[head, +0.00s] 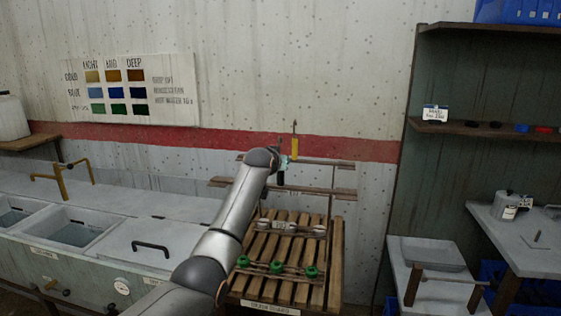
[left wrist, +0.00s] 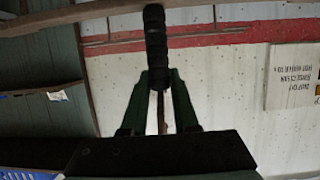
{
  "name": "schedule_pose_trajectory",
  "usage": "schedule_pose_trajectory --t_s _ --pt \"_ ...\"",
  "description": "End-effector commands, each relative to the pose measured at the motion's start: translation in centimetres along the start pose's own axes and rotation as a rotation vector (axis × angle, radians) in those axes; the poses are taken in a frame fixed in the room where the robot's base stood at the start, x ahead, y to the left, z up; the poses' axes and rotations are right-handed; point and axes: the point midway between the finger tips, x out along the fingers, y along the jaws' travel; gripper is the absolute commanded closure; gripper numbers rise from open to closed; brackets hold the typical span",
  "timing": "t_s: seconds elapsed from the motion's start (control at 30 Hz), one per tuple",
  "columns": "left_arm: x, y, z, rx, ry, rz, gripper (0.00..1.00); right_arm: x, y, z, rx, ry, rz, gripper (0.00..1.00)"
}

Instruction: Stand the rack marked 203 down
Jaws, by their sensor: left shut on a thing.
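A rack of dark wooden bars (head: 322,192) is held in the air above a slatted wooden board (head: 337,262). A yellow piece with a thin hook (head: 295,147) stands at its top. My left gripper (head: 285,165) is at this rack's upper part. In the left wrist view my left gripper (left wrist: 158,85) is shut on a black ribbed grip (left wrist: 155,35), with the bars crossing behind it. I cannot read a number on the rack. My right gripper is not in view.
Pieces with green knobs (head: 277,267) and a bar with pale round parts (head: 290,227) show over the slatted board. Sinks and a lidded basin (head: 150,243) are at left. A shelf unit (head: 470,130) and a grey bench (head: 525,240) are at right.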

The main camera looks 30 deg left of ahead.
Motion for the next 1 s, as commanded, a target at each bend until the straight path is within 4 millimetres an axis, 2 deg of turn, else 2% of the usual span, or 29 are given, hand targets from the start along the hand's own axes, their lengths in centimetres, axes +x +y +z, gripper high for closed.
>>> schedule_pose_trajectory --t_s 0.07,0.63,0.67,0.93,1.0 --pt "-0.12 0.00 -0.41 -0.001 0.009 0.000 1.00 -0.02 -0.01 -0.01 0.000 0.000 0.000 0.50" --pt "0.13 0.02 0.27 -0.001 0.009 0.001 1.00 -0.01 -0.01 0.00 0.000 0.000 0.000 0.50" --pt "0.12 0.02 0.24 -0.001 0.009 0.001 0.69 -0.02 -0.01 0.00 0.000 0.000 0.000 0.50" --pt "0.18 0.01 0.47 0.000 0.004 0.000 0.38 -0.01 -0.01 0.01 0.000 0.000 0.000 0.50" --pt "0.20 0.01 0.51 0.000 0.003 0.000 0.37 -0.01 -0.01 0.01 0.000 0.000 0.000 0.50"
